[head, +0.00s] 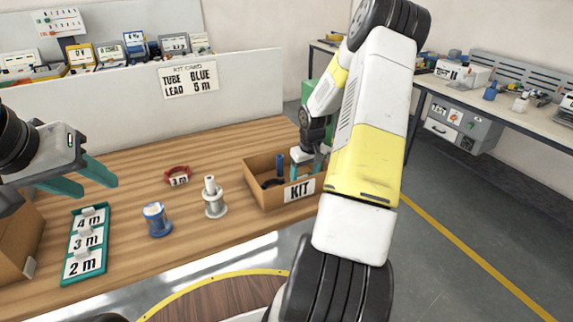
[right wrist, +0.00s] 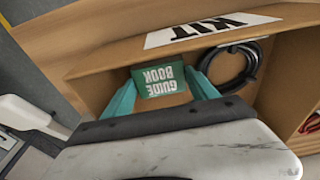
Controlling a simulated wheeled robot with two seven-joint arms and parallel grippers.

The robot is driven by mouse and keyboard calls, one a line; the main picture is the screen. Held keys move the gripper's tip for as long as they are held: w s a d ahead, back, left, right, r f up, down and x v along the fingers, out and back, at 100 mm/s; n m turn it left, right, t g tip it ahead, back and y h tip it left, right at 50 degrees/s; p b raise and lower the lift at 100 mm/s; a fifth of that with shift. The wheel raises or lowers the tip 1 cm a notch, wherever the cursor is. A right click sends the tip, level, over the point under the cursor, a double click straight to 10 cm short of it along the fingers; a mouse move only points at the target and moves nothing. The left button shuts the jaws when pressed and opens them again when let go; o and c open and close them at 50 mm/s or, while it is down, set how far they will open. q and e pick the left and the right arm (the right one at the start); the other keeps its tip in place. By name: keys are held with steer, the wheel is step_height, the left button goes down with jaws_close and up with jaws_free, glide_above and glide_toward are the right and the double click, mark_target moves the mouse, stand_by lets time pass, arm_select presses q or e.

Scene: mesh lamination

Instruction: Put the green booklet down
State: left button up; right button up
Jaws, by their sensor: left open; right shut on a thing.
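The green booklet (right wrist: 160,76), lettered GUIDE BOOK, shows in the right wrist view between the teal fingers of my right gripper (right wrist: 168,88). The gripper is shut on it, inside the cardboard KIT box (right wrist: 110,62). I cannot tell whether the booklet touches the box floor. In the head view the KIT box (head: 262,198) stands on the wooden table, with my right gripper (head: 304,172) reaching into it; the booklet cannot be made out there. My left gripper (head: 98,187) is open and empty above the table's left side.
A black coiled cable (right wrist: 240,68) lies in the box beside the booklet.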

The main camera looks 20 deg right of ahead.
steer(key=o, duration=1.1)
steer(key=shift+f, duration=0.15)
steer(key=s+a+r, duration=0.2)
steer(key=a+r, duration=0.1)
steer(key=r, duration=0.7)
steer(key=s+a+r, duration=0.3)
steer(key=r, duration=0.7)
steer(key=s+a+r+t, duration=0.1)
steer(key=s+a+r, duration=0.2)
steer(key=s+a, duration=0.2)
steer(key=s+a+r+t+y, duration=0.1)
steer(key=s+a+r, duration=0.3)
steer(key=s, duration=0.4)
steer(key=s+a+r+t+y, duration=0.1)
steer(key=s+a+r+t, duration=0.1)
steer(key=s+a+r, duration=0.2)
steer(key=shift+s+a+r, duration=0.25)
steer(key=shift+s+a, duration=0.9)
steer(key=shift+a, duration=0.15)
